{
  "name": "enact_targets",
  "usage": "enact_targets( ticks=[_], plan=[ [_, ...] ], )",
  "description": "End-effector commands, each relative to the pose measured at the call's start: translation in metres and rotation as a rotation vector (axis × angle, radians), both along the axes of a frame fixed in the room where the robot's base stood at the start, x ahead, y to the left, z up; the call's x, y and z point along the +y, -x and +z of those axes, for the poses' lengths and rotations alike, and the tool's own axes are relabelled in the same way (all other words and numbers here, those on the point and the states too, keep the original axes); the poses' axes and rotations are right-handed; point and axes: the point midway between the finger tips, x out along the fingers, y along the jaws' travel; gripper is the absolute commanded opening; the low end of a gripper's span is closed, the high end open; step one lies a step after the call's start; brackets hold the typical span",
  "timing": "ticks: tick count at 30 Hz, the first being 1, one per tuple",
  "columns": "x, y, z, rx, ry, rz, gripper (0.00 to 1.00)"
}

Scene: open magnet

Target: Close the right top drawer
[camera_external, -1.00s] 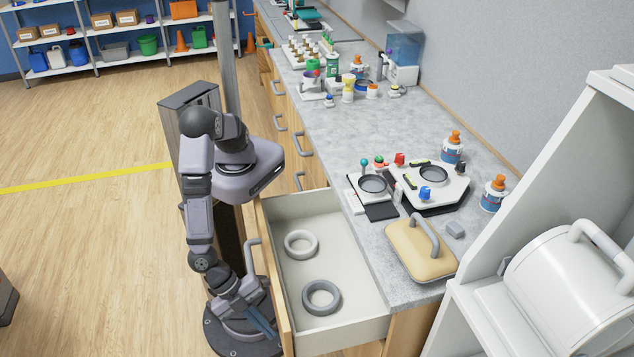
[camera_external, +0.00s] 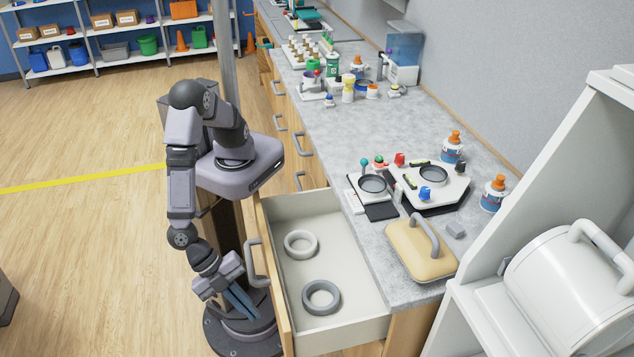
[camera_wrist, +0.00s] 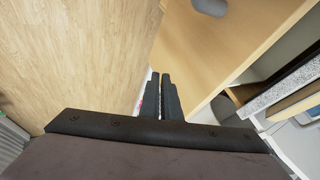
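The right top drawer (camera_external: 335,262) stands pulled out from the counter. Its wooden front (camera_external: 275,290) carries a grey bar handle (camera_external: 253,262). Two rings, a light one (camera_external: 301,244) and a grey one (camera_external: 321,297), lie inside. My gripper (camera_external: 248,308) is low on the outer side of the drawer front, left of it in the external view, with its fingers pointing down. In the wrist view, the gripper's fingers (camera_wrist: 161,95) are together with nothing visible between them. The wooden front (camera_wrist: 215,55) lies just beyond them, with part of the handle (camera_wrist: 210,6) at the top edge.
The grey countertop (camera_external: 350,130) above holds a yellow block with a handle (camera_external: 420,248), a device (camera_external: 432,185) and bottles (camera_external: 493,193). A white cabinet with a drum (camera_external: 560,290) stands at the right. The wooden floor (camera_external: 80,250) at left is free.

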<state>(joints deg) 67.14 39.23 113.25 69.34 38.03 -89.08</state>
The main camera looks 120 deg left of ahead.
Motion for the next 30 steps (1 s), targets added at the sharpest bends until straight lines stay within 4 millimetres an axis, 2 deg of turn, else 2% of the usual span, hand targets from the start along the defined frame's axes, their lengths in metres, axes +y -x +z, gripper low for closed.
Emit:
enact_targets(
  ticks=[1, 3, 5, 8, 11, 16, 18, 22, 26, 30],
  plan=[
    [0.0, 0.001, 0.0, 0.0, 0.001, -0.002, 0.17],
    [-0.003, 0.004, 0.0, 0.0, 0.0, -0.011, 0.33],
    [-0.009, 0.011, -0.001, 0.001, 0.0, -0.03, 0.36],
    [-0.022, 0.033, -0.008, 0.005, -0.012, -0.088, 0.36],
    [-0.036, 0.07, -0.027, 0.016, -0.049, -0.184, 0.36],
    [-0.043, 0.155, -0.078, 0.034, -0.166, -0.396, 0.36],
    [-0.035, 0.187, -0.1, 0.04, -0.219, -0.465, 0.36],
    [-0.01, 0.222, -0.128, 0.02, -0.318, -0.535, 0.36],
    [0.025, 0.233, -0.141, -0.057, -0.436, -0.541, 0.36],
    [0.061, 0.219, -0.132, -0.17, -0.548, -0.462, 0.36]
  ],
)
